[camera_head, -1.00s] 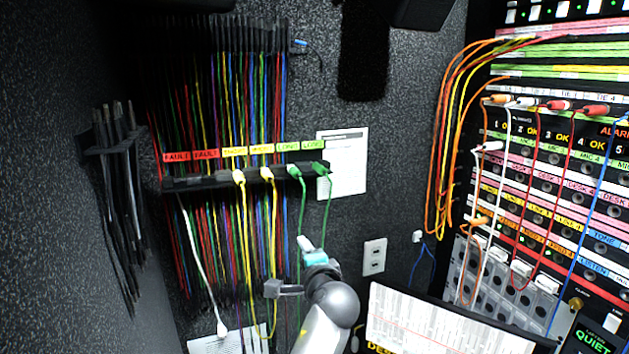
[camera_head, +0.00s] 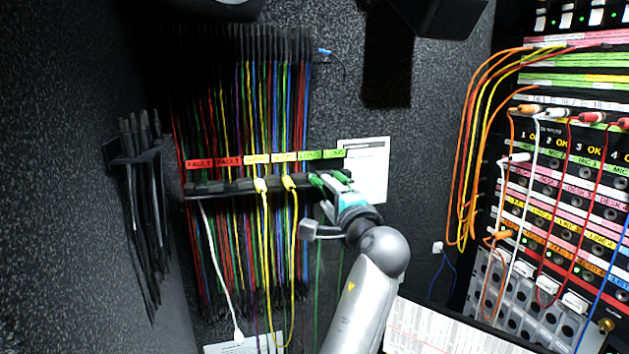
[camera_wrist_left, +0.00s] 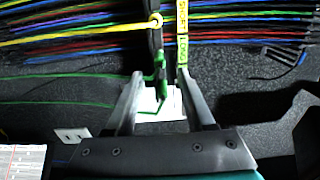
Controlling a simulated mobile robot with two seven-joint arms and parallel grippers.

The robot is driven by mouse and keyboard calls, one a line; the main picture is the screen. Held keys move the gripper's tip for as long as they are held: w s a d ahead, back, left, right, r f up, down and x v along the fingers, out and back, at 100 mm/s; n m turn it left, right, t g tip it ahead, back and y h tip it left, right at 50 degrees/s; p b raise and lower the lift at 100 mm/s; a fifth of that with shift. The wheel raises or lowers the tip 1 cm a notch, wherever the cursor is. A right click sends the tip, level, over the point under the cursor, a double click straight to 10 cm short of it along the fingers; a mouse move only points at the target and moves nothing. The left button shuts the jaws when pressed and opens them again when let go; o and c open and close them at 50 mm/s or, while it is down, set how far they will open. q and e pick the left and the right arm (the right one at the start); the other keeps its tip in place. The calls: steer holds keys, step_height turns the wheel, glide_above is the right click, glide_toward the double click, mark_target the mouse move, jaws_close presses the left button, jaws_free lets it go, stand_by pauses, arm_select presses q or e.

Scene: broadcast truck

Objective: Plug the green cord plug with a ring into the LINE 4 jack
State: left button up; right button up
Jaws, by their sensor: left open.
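Two green cord plugs hang in the black cord rack (camera_head: 235,186) on the back wall, under the green labels. The left green plug (camera_head: 316,180) shows beside my left gripper (camera_head: 332,181), and the other is largely covered by it. I cannot make out a ring on either. In the left wrist view my left gripper (camera_wrist_left: 160,84) is open, with a green plug (camera_wrist_left: 160,64) between or just beyond its fingertips. Green cords run left from there. My right gripper is out of view.
Two yellow plugs (camera_head: 261,185) with hanging cords are left of the green ones. A paper sheet (camera_head: 378,165) is behind the rack's right end. Orange and yellow cords (camera_head: 470,130) loop beside the panel. A printed chart (camera_head: 440,328) lies below.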

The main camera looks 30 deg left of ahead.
mark_target(319, 185)
arm_select(q)
steer(key=shift+b+x, duration=0.6)
steer(key=shift+x, duration=3.7)
steer(key=shift+p, duration=0.4)
steer(key=shift+r, duration=0.1)
steer(key=c, duration=0.8)
jaws_close()
steer(key=shift+r, duration=0.3)
steer(key=o, duration=0.6)
jaws_free()
steer(key=o, duration=0.9)
steer(key=shift+f, duration=0.4)
steer(key=shift+o, duration=0.2)
steer(key=shift+d, duration=0.15)
